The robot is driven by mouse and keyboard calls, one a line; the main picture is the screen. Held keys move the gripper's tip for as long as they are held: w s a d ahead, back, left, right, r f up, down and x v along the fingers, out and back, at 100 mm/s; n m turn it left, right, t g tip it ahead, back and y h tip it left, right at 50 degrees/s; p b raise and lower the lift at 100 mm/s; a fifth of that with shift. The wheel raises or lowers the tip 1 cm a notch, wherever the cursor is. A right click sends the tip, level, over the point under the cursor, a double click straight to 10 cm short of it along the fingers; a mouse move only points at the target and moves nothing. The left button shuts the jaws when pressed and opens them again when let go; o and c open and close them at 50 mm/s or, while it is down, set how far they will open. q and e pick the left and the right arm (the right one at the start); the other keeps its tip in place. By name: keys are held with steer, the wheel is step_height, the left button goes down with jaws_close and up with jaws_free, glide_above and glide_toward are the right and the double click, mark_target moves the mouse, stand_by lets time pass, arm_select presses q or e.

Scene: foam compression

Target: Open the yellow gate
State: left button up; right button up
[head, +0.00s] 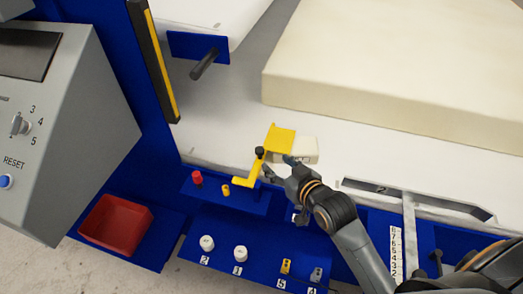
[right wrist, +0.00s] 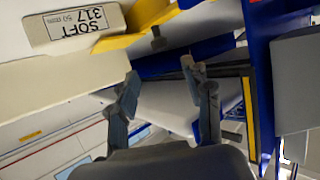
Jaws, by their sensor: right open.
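The yellow gate (head: 280,139) is a bright yellow plate with a bent yellow arm running down to the blue ledge. A black knob (head: 260,151) stands out on it. The gate also shows at the top of the right wrist view (right wrist: 125,41), with its black knob (right wrist: 158,41). My right gripper (head: 278,167) is just to the lower right of the knob in the head view. Its two fingers are spread apart in the right wrist view (right wrist: 160,72), with nothing between them. The knob appears above the fingertips there; contact cannot be told. My left gripper is not in view.
A small cream block (head: 307,150), marked "SOFT 317" in the right wrist view (right wrist: 75,25), sits beside the gate. A large cream slab (head: 400,75) lies behind. A red tray (head: 115,226), a red button (head: 197,178) and numbered knobs (head: 207,242) are nearby.

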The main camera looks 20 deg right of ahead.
mark_target(262, 152)
steer(key=x, duration=0.6)
steer(key=shift+w+f, duration=0.1)
steer(key=shift+w, duration=0.05)
steer(key=x, duration=0.3)
steer(key=shift+w+a+f, duration=0.1)
steer(key=shift+w+f, duration=0.1)
steer(key=shift+w, duration=0.1)
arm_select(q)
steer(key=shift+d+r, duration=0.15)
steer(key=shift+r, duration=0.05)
arm_select(e)
jaws_close()
